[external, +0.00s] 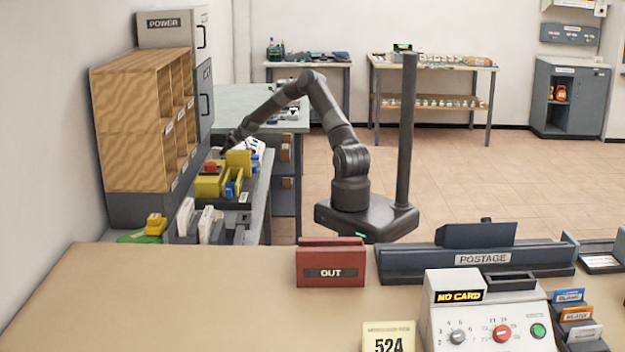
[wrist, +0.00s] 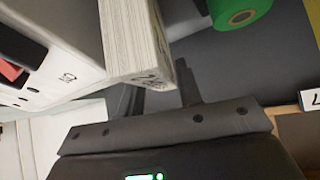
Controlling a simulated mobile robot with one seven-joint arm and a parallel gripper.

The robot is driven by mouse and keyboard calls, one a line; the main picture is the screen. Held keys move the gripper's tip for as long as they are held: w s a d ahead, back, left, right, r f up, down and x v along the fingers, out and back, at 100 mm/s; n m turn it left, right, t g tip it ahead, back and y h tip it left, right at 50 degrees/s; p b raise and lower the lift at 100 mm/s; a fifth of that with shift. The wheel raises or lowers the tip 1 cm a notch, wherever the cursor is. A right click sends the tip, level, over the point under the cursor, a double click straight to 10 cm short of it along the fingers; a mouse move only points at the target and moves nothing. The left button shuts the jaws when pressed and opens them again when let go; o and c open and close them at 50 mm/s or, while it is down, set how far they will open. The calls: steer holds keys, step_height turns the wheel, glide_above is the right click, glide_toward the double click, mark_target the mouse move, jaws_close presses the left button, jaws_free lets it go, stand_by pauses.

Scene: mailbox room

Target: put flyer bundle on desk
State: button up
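A thick white stack of paper edges (wrist: 137,40), which looks like the flyer bundle, fills the upper middle of the wrist view. Part of a dark printed number shows on its lower end. My gripper (external: 228,146) is low beside the wooden pigeonhole unit in the external view, above the counter with the yellow bins. Its dark body with a green light crosses the bottom of the wrist view. A beige desk (external: 190,295) spans the external view's foreground.
The pigeonhole unit (external: 130,120) stands close left of my gripper. Yellow bins (external: 208,184) crowd the counter. The desk holds a red OUT holder (external: 330,268), a POSTAGE rack (external: 480,260) and a control box (external: 490,318); its left part is clear. A green roll (wrist: 238,12) is near the stack.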

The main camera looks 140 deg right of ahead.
steer(key=v, duration=1.2)
